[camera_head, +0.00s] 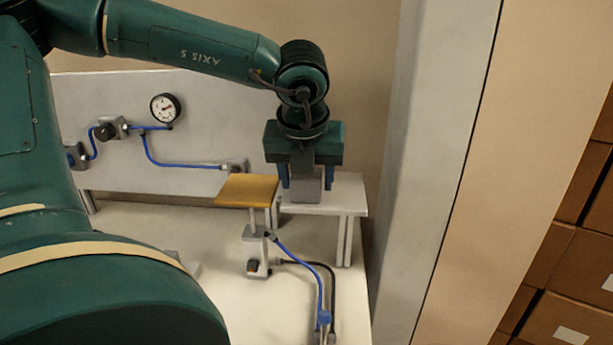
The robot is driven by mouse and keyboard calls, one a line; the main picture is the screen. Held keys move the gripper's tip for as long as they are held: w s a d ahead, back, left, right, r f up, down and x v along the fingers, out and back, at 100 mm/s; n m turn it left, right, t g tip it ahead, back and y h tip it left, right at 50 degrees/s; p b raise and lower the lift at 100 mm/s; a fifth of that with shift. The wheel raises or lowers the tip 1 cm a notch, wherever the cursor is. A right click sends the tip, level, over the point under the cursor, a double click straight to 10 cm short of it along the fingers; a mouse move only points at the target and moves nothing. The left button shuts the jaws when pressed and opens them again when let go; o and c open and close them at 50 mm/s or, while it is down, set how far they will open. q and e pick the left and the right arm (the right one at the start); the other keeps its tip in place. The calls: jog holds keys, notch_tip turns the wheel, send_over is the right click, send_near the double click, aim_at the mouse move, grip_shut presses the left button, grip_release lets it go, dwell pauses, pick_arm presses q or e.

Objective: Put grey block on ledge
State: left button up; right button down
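The grey block (307,191) is upright between the two fingers of my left gripper (307,187), which points straight down. The fingers are beside the block on its left and right, and its lower part shows below their tips. I cannot tell whether they press on it or stand slightly apart. The block is over the white ledge (346,197), near its left part, and its bottom looks at or very close to the ledge top. The gripper body hides the block's top. My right gripper is not in view.
A yellow plate (245,190) on a post stands just left of the ledge. Blue hoses and a fitting (258,268) are in front of it. A grey panel with a gauge (165,108) stands behind. A grey pillar (430,150) rises to the right.

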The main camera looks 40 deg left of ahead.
pick_arm(q)
jog(key=shift+o, duration=1.2)
jog(key=shift+r, duration=0.1)
jog(key=shift+r+p, duration=0.25)
jog(key=shift+p, duration=0.25)
jog(key=b+v, duration=0.1)
jog(key=v, duration=1)
jog(key=shift+r, duration=0.35)
jog(key=shift+s+d, duration=0.1)
